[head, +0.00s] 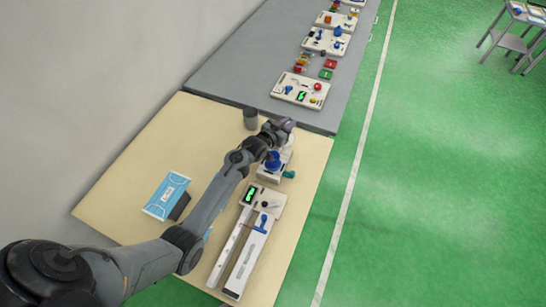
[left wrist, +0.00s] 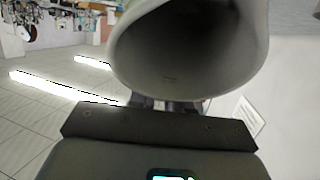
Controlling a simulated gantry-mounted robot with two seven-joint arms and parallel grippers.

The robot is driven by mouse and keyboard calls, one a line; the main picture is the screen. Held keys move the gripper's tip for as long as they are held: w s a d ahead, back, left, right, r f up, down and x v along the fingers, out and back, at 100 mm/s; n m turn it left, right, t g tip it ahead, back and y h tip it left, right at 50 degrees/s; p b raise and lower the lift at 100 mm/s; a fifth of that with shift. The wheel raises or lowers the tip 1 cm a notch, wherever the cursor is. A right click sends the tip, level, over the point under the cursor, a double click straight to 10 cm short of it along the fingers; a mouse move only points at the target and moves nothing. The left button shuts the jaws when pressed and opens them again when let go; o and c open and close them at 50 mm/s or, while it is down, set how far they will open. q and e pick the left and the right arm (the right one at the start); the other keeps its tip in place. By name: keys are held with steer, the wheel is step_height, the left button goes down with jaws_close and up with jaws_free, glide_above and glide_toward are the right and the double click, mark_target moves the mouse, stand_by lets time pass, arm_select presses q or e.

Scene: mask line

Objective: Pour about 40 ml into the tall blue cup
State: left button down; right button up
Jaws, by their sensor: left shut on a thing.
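My left gripper (head: 279,128) is over the far part of the wooden table and is shut on a pale grey, open-mouthed vessel. In the left wrist view the vessel's (left wrist: 190,50) wide, dark mouth faces the camera just above the gripper; no contents can be made out. In the head view the vessel is small and hard to tell from the gripper. A blue object (head: 272,162) stands on a white block below the gripper, partly behind my arm; I cannot tell whether it is the tall blue cup. My right gripper is not in view.
A dark grey cylinder (head: 250,118) stands at the table's far edge. A teal object (head: 289,174) lies beside the white block. A white device with a green display (head: 250,195) and a long white unit (head: 240,258) are nearer. A blue-white box (head: 167,195) is at left.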

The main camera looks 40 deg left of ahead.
arm_select(q)
steer(key=shift+s+f+t+b, duration=0.1)
steer(key=shift+s+t+b, duration=0.25)
steer(key=shift+t+b, duration=0.45)
steer(key=shift+b, duration=0.35)
steer(key=shift+w, duration=0.2)
steer(key=shift+w+b, duration=0.1)
steer(key=shift+b, duration=0.2)
stand_by(0.3)
steer(key=shift+s+r+t+b, duration=0.35)
steer(key=shift+t+b, duration=0.2)
steer(key=shift+t, duration=0.15)
steer(key=shift+w, duration=0.15)
stand_by(0.4)
